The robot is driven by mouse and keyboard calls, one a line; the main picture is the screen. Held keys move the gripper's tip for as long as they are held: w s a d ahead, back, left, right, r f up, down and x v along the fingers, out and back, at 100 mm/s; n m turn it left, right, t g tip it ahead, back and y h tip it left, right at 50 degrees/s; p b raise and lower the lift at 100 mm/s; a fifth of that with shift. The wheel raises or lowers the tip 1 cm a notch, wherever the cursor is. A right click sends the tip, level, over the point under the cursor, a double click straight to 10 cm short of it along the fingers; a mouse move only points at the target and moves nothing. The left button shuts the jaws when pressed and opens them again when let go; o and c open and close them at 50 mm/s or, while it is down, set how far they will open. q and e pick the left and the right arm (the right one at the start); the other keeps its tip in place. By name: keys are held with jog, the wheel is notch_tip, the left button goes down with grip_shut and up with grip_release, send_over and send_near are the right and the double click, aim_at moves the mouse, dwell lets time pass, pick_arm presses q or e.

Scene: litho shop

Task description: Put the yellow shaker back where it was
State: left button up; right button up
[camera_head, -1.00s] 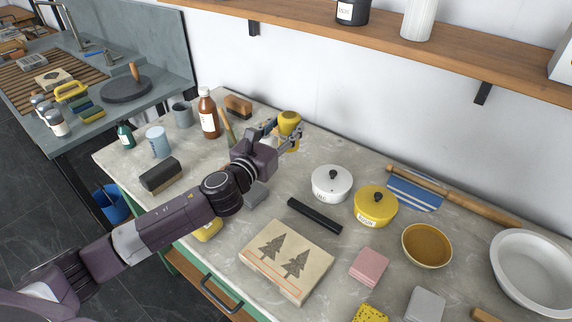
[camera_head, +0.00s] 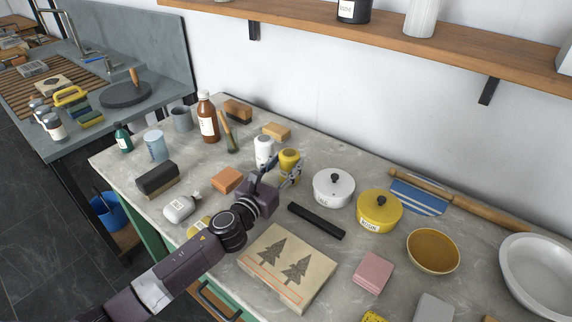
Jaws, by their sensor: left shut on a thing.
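The yellow shaker (camera_head: 289,157) is upright between the fingers of my left gripper (camera_head: 287,173), which is shut on it. It is over the back middle of the grey stone worktop (camera_head: 350,253). A white shaker-like container (camera_head: 263,149) stands just left of it. The fingers and wrist hide the lower part of the yellow shaker, so I cannot tell whether it touches the worktop. My right gripper is not in view.
A white lidded pot (camera_head: 333,190) and a yellow lidded pot (camera_head: 379,212) stand to the right. A black bar (camera_head: 316,221) and a tree-print block (camera_head: 288,266) lie in front. A brown bottle (camera_head: 208,118) and a tan block (camera_head: 276,131) stand behind left.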

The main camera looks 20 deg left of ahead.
pick_arm(q)
jog(key=shift+f, duration=0.1)
jog(key=o, duration=1.1)
jog(key=shift+o, duration=0.3)
jog(key=shift+s, duration=0.15)
jog(key=s, duration=0.3)
jog(key=s+a+b, duration=0.1)
jog(key=s, duration=0.2)
jog(key=s+a, duration=0.1)
jog(key=s, duration=0.3)
jog(key=shift+s+a+b, duration=0.15)
jog(key=shift+s+b, duration=0.2)
jog(key=shift+s, duration=0.4)
